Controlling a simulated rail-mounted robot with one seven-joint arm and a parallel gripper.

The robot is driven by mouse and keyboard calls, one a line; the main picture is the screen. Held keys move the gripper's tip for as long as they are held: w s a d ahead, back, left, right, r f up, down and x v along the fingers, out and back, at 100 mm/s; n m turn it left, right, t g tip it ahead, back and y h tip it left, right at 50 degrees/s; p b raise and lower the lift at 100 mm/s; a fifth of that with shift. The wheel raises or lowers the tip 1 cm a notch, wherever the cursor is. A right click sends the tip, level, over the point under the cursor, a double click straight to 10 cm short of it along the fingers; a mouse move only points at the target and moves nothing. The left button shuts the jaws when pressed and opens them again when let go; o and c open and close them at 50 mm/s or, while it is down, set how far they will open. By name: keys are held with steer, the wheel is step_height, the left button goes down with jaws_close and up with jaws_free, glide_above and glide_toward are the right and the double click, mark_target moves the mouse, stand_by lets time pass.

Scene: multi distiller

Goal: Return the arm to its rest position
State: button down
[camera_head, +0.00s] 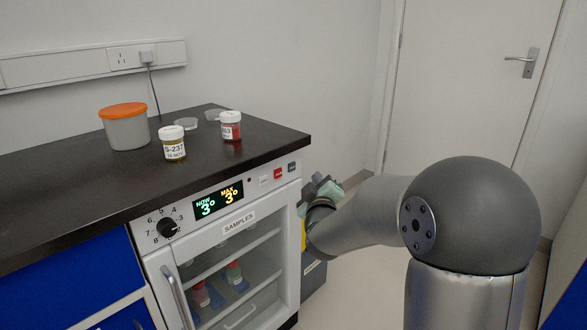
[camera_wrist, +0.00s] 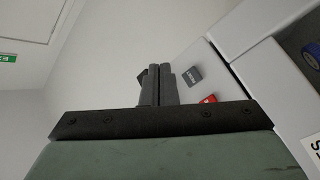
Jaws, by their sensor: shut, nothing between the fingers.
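My gripper (camera_wrist: 158,84) points away from the wrist camera in the wrist view, its two dark fingers closed together with nothing between them. In the head view, my grey arm reaches left from its big rounded joint. The green-grey gripper body shows at the right side of the sample fridge (camera_head: 292,235), partly hidden behind my arm; its fingertips cannot be made out there. Whether it touches the fridge cannot be told.
The fridge door is shut, under a dark worktop (camera_head: 60,190). On the worktop stand an orange-lidded tub (camera_head: 127,132), a yellowish jar (camera_head: 173,146), a red jar (camera_head: 231,128) and loose clear lids (camera_head: 186,124). A closed door (camera_head: 470,80) is behind; some floor is free right of the fridge.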

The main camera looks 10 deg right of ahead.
steer(key=s+a+r+m+g+y+p, duration=0.2)
steer(key=s+a+r+g+y+p, duration=0.15)
steer(key=s+r+g+p, duration=0.85)
steer(key=s+r+m+g+p, duration=0.3)
steer(key=s+p, duration=0.7)
steer(key=s, duration=0.3)
steer(key=s+d+r+m+g+p, duration=0.1)
steer(key=s+r+m+g+p, duration=0.1)
steer(key=s+p, duration=0.9)
step_height(320, 180, up, 2)
steer(key=shift+s+d+r+m+g+h, duration=0.2)
steer(key=shift+s+m+g+h, duration=0.3)
steer(key=shift+s, duration=0.6)
